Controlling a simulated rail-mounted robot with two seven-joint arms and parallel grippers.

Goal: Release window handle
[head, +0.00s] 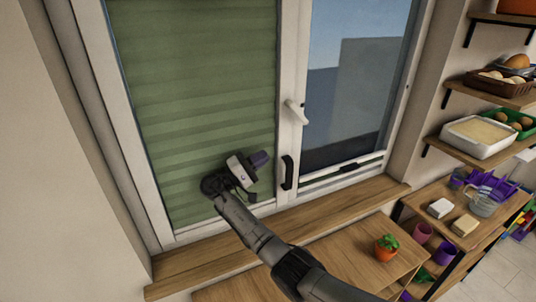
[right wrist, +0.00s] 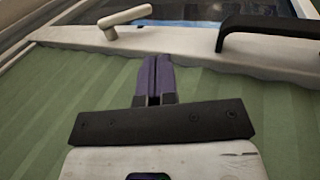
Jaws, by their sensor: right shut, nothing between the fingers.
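The white window handle (head: 296,111) sits on the middle frame of the window, sticking out at a slant. It also shows in the right wrist view (right wrist: 125,17) at the upper left. A black pull handle (head: 287,172) is fixed lower on the same frame, and it shows at the upper right of the right wrist view (right wrist: 262,25). My right gripper (head: 262,158) is in front of the green blind, left of the black handle and below the white handle. Its purple fingers (right wrist: 154,75) are shut together with nothing between them, apart from both handles. My left gripper is not in view.
The green blind (head: 195,85) covers the left pane. A wooden sill (head: 190,256) runs below the window. A counter beneath holds a tomato-like red item (head: 386,247). Wall shelves with trays (head: 478,136) and a lower unit with cups stand at the right.

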